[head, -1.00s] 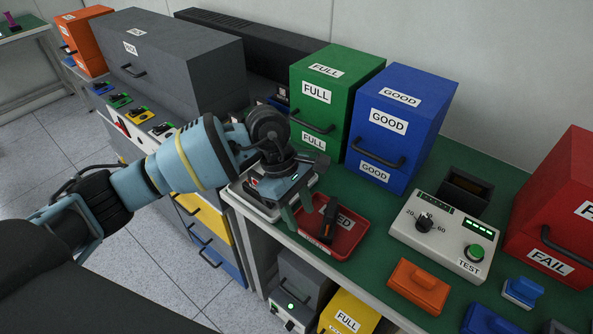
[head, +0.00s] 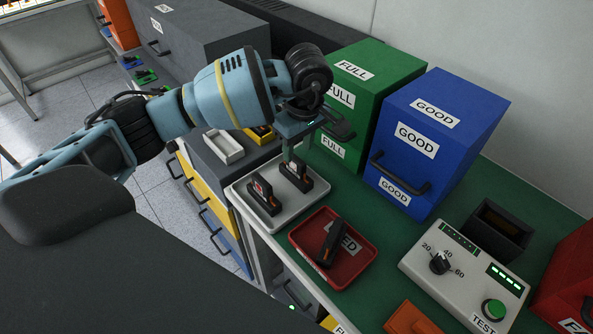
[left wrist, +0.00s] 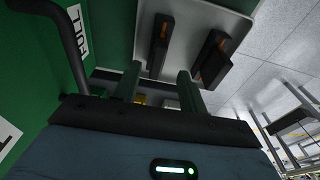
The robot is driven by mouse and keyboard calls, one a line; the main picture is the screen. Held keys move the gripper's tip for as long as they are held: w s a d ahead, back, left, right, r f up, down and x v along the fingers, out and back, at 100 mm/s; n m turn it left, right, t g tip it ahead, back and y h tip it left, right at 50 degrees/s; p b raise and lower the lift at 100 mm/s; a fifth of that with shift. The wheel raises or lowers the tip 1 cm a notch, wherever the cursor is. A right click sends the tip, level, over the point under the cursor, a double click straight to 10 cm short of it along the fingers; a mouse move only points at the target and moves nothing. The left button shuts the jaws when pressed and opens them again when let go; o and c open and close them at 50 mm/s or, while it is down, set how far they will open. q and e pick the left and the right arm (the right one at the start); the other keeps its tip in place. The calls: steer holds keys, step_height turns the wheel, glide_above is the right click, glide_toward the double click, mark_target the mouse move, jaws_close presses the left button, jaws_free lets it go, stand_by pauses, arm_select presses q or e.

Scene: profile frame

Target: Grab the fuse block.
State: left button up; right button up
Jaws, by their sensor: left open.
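Small black fuse blocks stand in a white tray. One block (head: 263,199) has a red-and-white label. A second block (head: 297,178) stands to its right. A third black block (head: 331,243) lies in a red tray (head: 358,275). My left gripper (head: 291,152) is open and empty, pointing down just above the second block. In the left wrist view my gripper's two fingers (left wrist: 158,84) stand apart, with one block (left wrist: 159,45) beyond the gap between them and another block (left wrist: 211,58) to the right. My right gripper is not in view.
The white tray (head: 286,221) sits at the bench's left edge. A green FULL box (head: 375,90) and blue GOOD box (head: 435,135) stand behind. A tester (head: 463,285) with knob and green button is at right. Grey drawers stand at left.

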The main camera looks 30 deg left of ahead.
mark_target(296, 158)
arm_select(q)
steer(key=shift+w+a+f, duration=0.1)
steer(key=shift+f, duration=0.5)
steer(key=f, duration=0.3)
steer(key=shift+w+a+f, duration=0.2)
steer(key=shift+a, duration=0.1)
steer(key=shift+f, duration=0.4)
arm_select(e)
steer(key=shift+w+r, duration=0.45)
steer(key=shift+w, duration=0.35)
arm_select(q)
steer(key=shift+c, duration=0.8)
jaws_close()
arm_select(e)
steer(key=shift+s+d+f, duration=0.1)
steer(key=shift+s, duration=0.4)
arm_select(q)
steer(key=shift+a+r, duration=0.1)
